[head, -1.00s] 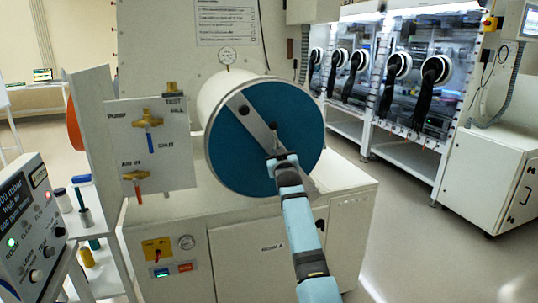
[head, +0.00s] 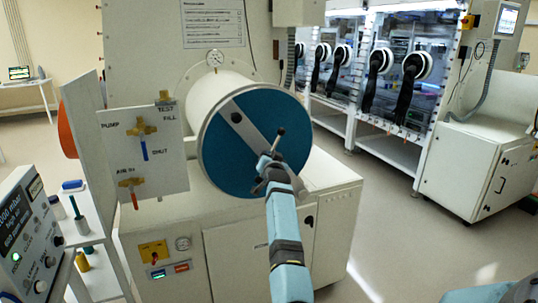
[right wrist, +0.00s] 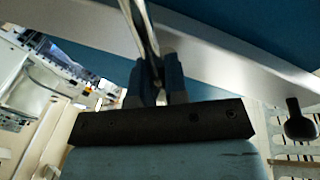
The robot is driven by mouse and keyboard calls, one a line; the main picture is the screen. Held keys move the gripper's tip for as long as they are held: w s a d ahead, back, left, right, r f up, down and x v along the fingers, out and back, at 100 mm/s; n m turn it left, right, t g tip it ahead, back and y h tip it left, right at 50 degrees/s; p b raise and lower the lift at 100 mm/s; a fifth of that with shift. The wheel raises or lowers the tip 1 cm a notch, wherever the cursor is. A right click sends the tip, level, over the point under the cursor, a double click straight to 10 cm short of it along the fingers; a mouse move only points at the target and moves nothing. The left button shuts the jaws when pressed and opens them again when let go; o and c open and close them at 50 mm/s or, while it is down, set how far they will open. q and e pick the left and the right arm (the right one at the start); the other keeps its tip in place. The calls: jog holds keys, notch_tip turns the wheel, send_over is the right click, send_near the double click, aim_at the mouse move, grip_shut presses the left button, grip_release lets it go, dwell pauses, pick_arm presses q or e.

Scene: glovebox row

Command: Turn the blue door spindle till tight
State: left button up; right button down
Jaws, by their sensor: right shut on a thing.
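The round blue door (head: 230,165) closes the end of the white cylinder. A grey bar (head: 252,134) crosses it diagonally. A thin metal rod with a dark tip (head: 280,132) stands out near the bar, apparently part of the spindle; its base is hidden behind my gripper. My right gripper (head: 270,163) is in front of the door, right of its middle. In the right wrist view its fingers (right wrist: 160,78) are shut on the metal rod (right wrist: 146,40), with the blue door (right wrist: 220,55) and bar behind. My left gripper is out of view.
A valve panel (head: 150,175) stands close on the left, with a control box (head: 28,235) in front. A white cabinet (head: 240,262) is below the door. A glovebox row (head: 375,85) stands at the back right, with open floor before it.

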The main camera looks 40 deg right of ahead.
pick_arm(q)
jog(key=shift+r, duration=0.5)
pick_arm(e)
jog(key=shift+r+m, duration=0.1)
jog(key=shift+m, duration=0.3)
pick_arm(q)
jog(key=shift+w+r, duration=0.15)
pick_arm(e)
jog(key=c, duration=1.1)
grip_release()
jog(key=shift+c, duration=0.2)
jog(key=shift+s+a, duration=0.15)
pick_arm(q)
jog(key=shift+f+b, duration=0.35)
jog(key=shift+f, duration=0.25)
pick_arm(e)
jog(key=v, duration=1.3)
jog(key=shift+s, duration=0.2)
